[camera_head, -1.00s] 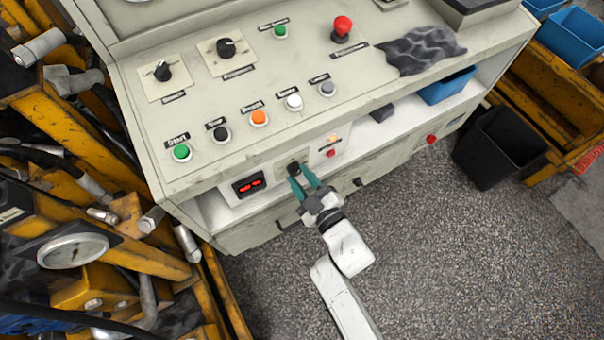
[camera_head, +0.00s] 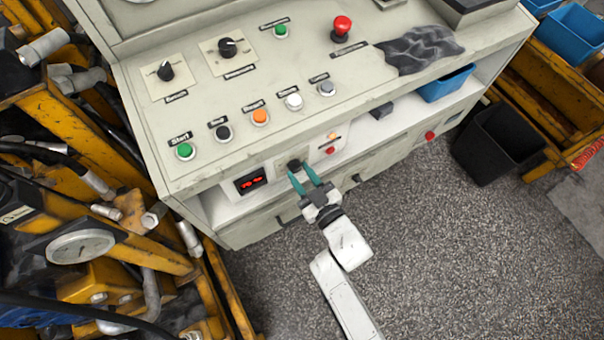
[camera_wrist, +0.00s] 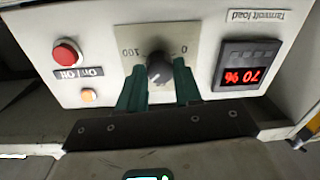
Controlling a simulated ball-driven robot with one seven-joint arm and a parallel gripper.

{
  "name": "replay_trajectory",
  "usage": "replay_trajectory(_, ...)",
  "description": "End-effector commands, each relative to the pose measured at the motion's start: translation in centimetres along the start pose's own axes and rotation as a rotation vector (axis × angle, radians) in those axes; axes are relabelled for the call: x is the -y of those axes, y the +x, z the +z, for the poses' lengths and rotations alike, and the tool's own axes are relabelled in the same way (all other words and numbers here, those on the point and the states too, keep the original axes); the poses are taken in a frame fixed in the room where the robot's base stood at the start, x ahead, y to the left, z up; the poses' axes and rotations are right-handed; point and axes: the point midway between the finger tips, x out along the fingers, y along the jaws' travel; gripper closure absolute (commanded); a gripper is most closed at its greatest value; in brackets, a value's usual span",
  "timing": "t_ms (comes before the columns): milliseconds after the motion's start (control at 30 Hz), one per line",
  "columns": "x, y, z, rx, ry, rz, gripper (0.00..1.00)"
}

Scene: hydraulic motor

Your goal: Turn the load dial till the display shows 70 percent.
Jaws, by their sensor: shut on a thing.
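The load dial (camera_head: 294,164) is a dark round knob on the front panel below the sloped console. In the wrist view the dial (camera_wrist: 159,71) has a pale pointer mark and sits on a plate marked 100 and 0. My gripper (camera_head: 301,172), with teal fingers, is at the dial, one finger on each side, shut on it. The display (camera_head: 250,181) beside the dial is lit red. In the wrist view the display (camera_wrist: 240,72) shows red characters that look like 70 with a percent sign. The fingers hide part of the dial's plate.
A red On/Off button (camera_wrist: 66,53) and a small orange lamp (camera_wrist: 88,96) are on the other side of the dial. The console above carries push buttons, two knobs and a red mushroom button (camera_head: 342,27).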

Motion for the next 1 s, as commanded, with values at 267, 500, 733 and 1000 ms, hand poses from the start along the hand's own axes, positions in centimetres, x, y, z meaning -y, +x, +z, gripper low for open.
replay_trajectory(267, 0.0, -0.1, 0.3, 0.007, 0.000, 0.001, 0.61)
replay_trajectory(500, 0.0, -0.1, 0.1, 0.003, -0.001, 0.000, 0.41)
replay_trajectory(733, 0.0, -0.1, 0.1, 0.002, -0.002, 0.000, 0.41)
replay_trajectory(1000, 0.1, -3.5, 0.2, 0.005, -0.002, 0.000, 0.41)
